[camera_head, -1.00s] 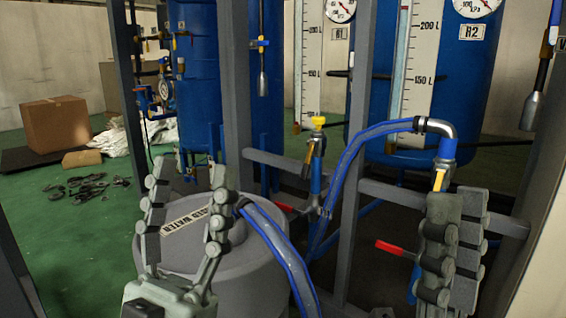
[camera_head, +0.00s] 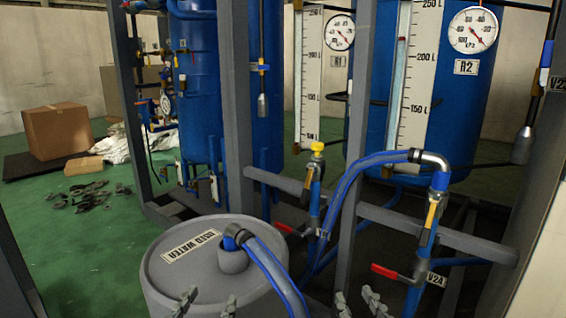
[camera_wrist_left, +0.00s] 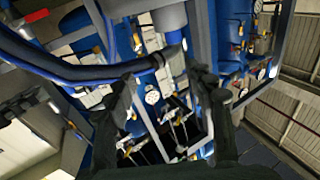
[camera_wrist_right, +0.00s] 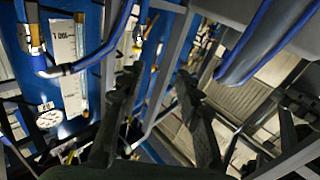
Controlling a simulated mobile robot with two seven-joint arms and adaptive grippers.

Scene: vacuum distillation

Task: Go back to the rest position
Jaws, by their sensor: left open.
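In the head view only the fingertips of my left gripper (camera_head: 207,303) show at the bottom edge, in front of the grey used-water drum (camera_head: 165,245). The left wrist view shows its two fingers (camera_wrist_left: 165,95) wide apart with nothing between them. The fingertips of my right gripper (camera_head: 374,303) show at the bottom edge, right of the drum and below the red-handled valve (camera_head: 395,273). The right wrist view shows its fingers (camera_wrist_right: 160,85) apart and empty. Both arms are otherwise below the head view.
A blue hose (camera_head: 272,268) runs into the drum's top. Another hose (camera_head: 345,205) arches to a metal elbow (camera_head: 430,160). Grey frame posts (camera_head: 237,100) stand before blue tanks (camera_head: 440,90).

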